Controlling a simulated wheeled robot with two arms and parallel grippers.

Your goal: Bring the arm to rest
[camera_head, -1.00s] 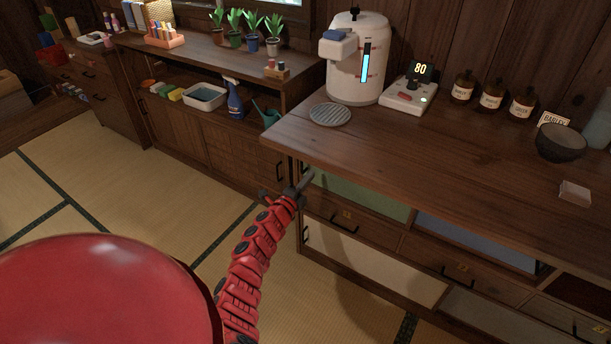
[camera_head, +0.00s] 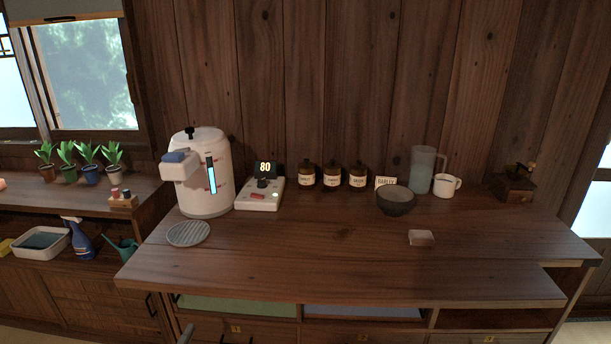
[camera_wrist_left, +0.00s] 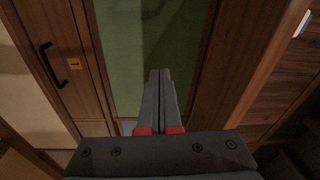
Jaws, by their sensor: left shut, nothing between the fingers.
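My left gripper (camera_wrist_left: 159,78) is shut and empty in the left wrist view, its two grey fingers pressed together. In the head view only the tip of my left gripper (camera_head: 186,333) shows at the bottom edge, below and in front of the counter (camera_head: 300,260). The rest of the left arm is out of the picture. My right gripper is in neither view.
A drawer handle (camera_wrist_left: 54,63) is close left of the gripper. On the counter stand a white water dispenser (camera_head: 203,180), a control box (camera_head: 259,195), brown bottles (camera_head: 332,176), a dark bowl (camera_head: 396,202) and a pitcher (camera_head: 424,170). The counter's front middle is clear.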

